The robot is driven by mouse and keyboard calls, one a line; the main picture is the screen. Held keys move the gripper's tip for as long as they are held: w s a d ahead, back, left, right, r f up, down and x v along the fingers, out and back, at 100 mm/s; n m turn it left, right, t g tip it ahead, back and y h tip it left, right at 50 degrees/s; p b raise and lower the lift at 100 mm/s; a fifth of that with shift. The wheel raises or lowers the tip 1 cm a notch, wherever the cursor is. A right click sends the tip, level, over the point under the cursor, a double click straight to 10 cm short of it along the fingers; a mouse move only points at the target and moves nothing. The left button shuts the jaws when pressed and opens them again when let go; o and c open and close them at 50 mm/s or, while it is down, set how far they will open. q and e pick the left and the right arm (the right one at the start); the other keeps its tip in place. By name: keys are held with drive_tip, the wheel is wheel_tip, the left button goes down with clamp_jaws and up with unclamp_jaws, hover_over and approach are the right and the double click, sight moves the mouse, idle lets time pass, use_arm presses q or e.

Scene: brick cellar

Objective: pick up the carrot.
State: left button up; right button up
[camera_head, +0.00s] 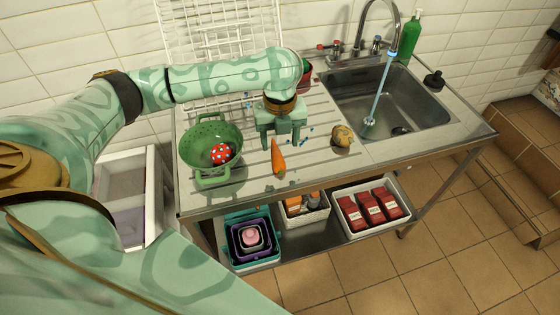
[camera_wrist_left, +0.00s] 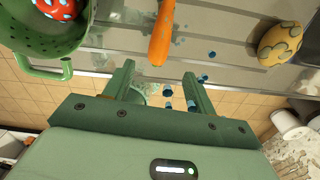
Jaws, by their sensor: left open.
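The orange carrot (camera_head: 278,157) lies on the ribbed metal drainboard (camera_head: 240,190), near its front edge. In the left wrist view the carrot (camera_wrist_left: 161,35) lies beyond the fingertips, in line with the gap between them. My left gripper (camera_head: 280,142) points down over the drainboard, its two fingers apart and empty, just behind the carrot in the head view. In the left wrist view the open fingers (camera_wrist_left: 159,70) show with nothing between the tips but the counter behind. My right gripper is not in view.
A green colander (camera_head: 193,135) holding a red spotted ball (camera_head: 221,154) stands left of the carrot. Several small blue bits (camera_head: 306,130) are scattered nearby. The sink (camera_head: 430,90) has running water. A wire rack (camera_head: 222,25) stands behind.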

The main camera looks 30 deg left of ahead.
sight(279, 161)
use_arm(q)
wheel_tip(279, 161, down, 2)
drive_tip(key=shift+w+f, duration=0.1)
drive_tip(key=shift+f+b, duration=0.4)
drive_tip(key=shift+f, duration=0.35)
drive_tip(key=f+b, duration=0.1)
drive_tip(key=f, duration=0.2)
drive_tip(key=f+b, duration=0.1)
drive_tip(key=shift+s+f+b, duration=0.25)
drive_tip(key=shift+f+b, duration=0.1)
drive_tip(key=shift+r, duration=0.15)
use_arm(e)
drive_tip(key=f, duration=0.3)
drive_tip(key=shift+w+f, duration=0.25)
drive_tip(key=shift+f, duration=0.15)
use_arm(q)
drive_tip(key=c, duration=1.1)
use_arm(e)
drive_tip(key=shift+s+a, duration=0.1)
